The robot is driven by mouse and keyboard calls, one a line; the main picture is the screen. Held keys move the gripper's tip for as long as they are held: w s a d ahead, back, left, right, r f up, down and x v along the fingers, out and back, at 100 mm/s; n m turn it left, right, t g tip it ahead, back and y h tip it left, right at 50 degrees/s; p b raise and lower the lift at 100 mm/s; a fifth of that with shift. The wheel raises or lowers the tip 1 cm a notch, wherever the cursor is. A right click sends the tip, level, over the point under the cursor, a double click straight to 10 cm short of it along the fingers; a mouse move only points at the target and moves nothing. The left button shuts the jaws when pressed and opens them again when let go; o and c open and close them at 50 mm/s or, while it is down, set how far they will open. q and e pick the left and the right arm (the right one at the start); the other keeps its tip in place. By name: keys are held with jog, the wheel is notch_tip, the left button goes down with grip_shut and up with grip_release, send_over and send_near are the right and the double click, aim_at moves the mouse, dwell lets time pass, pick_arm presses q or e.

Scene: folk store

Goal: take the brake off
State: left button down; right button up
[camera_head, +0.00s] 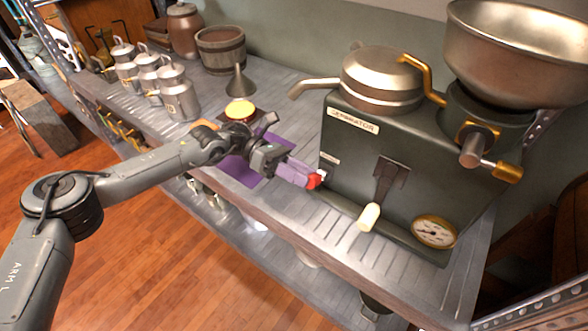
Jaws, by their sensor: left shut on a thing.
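The dark green separator machine (345,157) stands on the metal shelf. A small red knob (314,181) with a pale part beside it shows at the machine's lower left edge. My left gripper (306,178) reaches in from the left, and its lilac fingers are shut on the red knob. The fingers hide part of the knob and how it joins the machine. A lever with a cream handle (369,217) hangs on the machine's front, apart from the gripper. My right gripper is not in view.
A round gauge (435,231) sits low on the machine's front. A spout (312,86) juts left above my gripper, and a large bowl (520,45) tops the machine. A purple cloth (236,172), a funnel (239,84) and metal cans (178,95) are to the left.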

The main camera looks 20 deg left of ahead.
pick_arm(q)
jog(key=shift+s+d, duration=0.25)
jog(key=shift+d, duration=0.4)
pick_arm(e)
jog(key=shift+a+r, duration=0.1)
pick_arm(q)
jog(key=c, duration=1)
grip_release()
jog(key=shift+f, duration=0.1)
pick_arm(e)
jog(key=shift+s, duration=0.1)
pick_arm(q)
jog(key=shift+a, duration=0.15)
jog(key=p+v, duration=0.2)
jog(key=v, duration=1)
jog(key=shift+p, duration=0.4)
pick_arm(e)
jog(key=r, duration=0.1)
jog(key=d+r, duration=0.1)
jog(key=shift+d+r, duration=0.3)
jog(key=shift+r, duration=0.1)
